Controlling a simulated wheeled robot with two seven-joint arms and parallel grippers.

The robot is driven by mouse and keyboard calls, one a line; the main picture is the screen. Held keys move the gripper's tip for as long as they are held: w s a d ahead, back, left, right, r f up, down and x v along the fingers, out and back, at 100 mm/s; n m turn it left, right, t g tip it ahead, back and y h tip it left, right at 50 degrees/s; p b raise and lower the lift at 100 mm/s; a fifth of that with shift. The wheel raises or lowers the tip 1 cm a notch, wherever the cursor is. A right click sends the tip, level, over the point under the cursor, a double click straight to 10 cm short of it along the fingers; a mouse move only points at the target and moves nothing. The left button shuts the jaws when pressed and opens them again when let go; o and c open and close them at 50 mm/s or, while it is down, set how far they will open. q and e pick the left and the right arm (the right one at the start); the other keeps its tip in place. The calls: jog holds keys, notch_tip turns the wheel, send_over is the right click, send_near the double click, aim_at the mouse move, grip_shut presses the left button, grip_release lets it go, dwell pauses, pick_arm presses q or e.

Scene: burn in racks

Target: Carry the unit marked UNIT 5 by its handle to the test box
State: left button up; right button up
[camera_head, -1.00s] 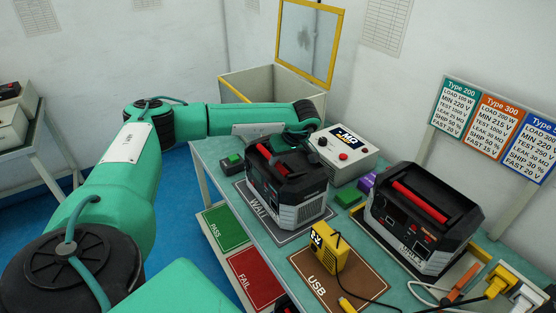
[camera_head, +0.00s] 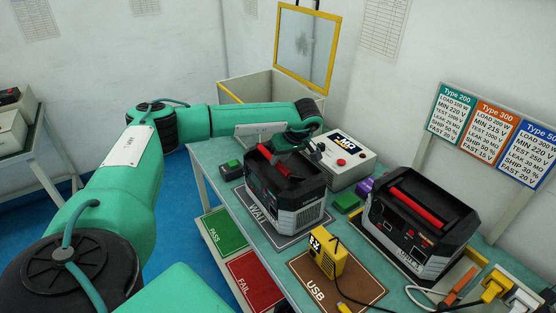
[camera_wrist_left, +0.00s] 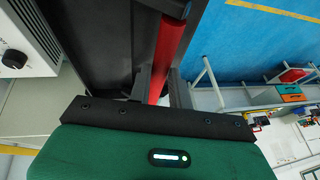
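A black and grey unit with a red handle (camera_head: 418,204) stands on the right of the bench; its front label seems to read UNIT 5. A similar unit (camera_head: 300,210) stands on the WAIT mat; its label is too small to read. My left gripper (camera_head: 300,163) is at the top of this WAIT unit. In the left wrist view its fingers (camera_wrist_left: 160,88) lie either side of the red handle (camera_wrist_left: 170,45) and look open. An open box with a yellow-framed clear lid (camera_head: 306,45) stands behind the bench, possibly the test box. My right gripper is out of view.
A white instrument box (camera_head: 345,160) with a red button stands behind the WAIT unit. Plugs (camera_head: 495,285) lie at right. Green PASS (camera_head: 225,230) and red FAIL (camera_head: 255,280) areas lie lower left.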

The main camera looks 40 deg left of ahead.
pick_arm(q)
jog(key=shift+o, duration=0.8)
jog(key=shift+w+d+r+p, duration=0.3)
jog(key=shift+w+r, duration=0.4)
jog(key=shift+w, duration=0.15)
jog(key=shift+o, duration=1)
jog(key=shift+w+d+r, duration=0.2)
jog(key=shift+w+r, duration=0.05)
jog(key=shift+w, duration=0.3)
jog(key=o, duration=0.4)
jog(key=shift+w+d+r, duration=0.1)
jog(key=shift+w+d, duration=0.15)
jog(key=shift+w, duration=0.55)
jog(key=shift+c, duration=0.2)
jog(key=o, duration=0.8)
jog(key=shift+w, duration=0.2)
jog(key=shift+c, duration=0.2)
jog(key=shift+o, duration=0.5)
jog(key=shift+o, duration=1.3)
jog(key=shift+s, duration=0.1)
